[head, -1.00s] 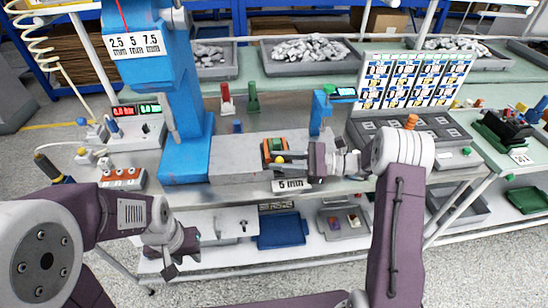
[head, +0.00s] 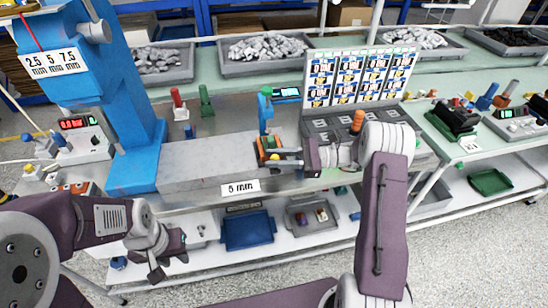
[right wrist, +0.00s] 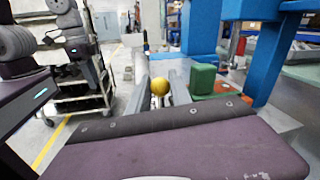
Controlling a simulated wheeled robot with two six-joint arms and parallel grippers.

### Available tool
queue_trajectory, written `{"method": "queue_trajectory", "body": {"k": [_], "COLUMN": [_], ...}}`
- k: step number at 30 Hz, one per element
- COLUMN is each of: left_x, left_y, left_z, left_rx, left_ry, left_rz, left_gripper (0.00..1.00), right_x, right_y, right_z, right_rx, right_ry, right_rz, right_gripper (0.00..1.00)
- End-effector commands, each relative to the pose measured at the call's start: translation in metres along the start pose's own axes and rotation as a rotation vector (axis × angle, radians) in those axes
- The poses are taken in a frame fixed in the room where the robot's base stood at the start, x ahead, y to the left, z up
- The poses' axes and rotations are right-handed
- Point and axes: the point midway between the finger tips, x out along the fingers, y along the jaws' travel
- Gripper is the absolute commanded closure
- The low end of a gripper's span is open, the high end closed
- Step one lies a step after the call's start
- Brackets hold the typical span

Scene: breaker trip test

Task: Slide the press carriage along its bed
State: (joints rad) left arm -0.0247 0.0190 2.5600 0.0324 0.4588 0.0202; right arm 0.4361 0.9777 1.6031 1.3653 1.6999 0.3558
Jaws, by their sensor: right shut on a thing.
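The press carriage (head: 264,146), orange and green with a yellow knob (head: 277,157), sits at the right part of its grey bed (head: 205,165). My right gripper (head: 285,160) reaches in from the right and is shut on the carriage's knob. In the right wrist view the yellow knob (right wrist: 160,87) shows between the two fingers, with the green block (right wrist: 203,80) of the carriage beside it. The blue press column (head: 133,150) stands at the left end of the bed. My left gripper (head: 168,258) hangs low in front of the bench, empty, its fingers apart.
A 5 mm label (head: 240,187) is on the bed's front. A small blue post (head: 265,110) with a display stands behind the carriage. A card board (head: 358,77) and dark trays stand to the right. A blue bin (head: 248,230) sits on the lower shelf.

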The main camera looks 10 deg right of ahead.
Motion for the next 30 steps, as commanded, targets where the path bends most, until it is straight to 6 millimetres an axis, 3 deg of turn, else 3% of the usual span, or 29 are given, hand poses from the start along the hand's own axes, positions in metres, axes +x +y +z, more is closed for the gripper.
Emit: {"method": "queue_trajectory", "body": {"k": [8, 9, 11, 22, 30], "left_x": [0.0, 0.0, 0.0, 0.001, 0.006], "left_y": [0.0, 0.0, 0.0, 0.0, 0.0], "left_z": [0.0, 0.0, 0.0, 0.0, 0.001], "left_rx": [0.0, 0.0, 0.0, 0.0, 0.0], "left_ry": [0.0, 0.0, 0.0, 0.0, 0.0], "left_rz": [0.0, 0.0, 0.0, 0.0, 0.0], "left_gripper": [0.66, 0.66, 0.66, 0.66, 0.66], "right_x": [-0.002, -0.002, -0.002, -0.007, -0.066], "right_y": [0.0, 0.0, 0.0, -0.001, -0.001], "right_z": [-0.002, -0.002, -0.002, -0.001, -0.003], "right_rx": [0.001, 0.001, 0.001, -0.001, -0.001], "right_ry": [0.006, 0.006, 0.006, 0.003, 0.004], "right_rz": [-0.002, -0.003, -0.003, -0.004, -0.008], "right_gripper": [1.0, 0.7, 0.54, 0.54, 0.54]}}
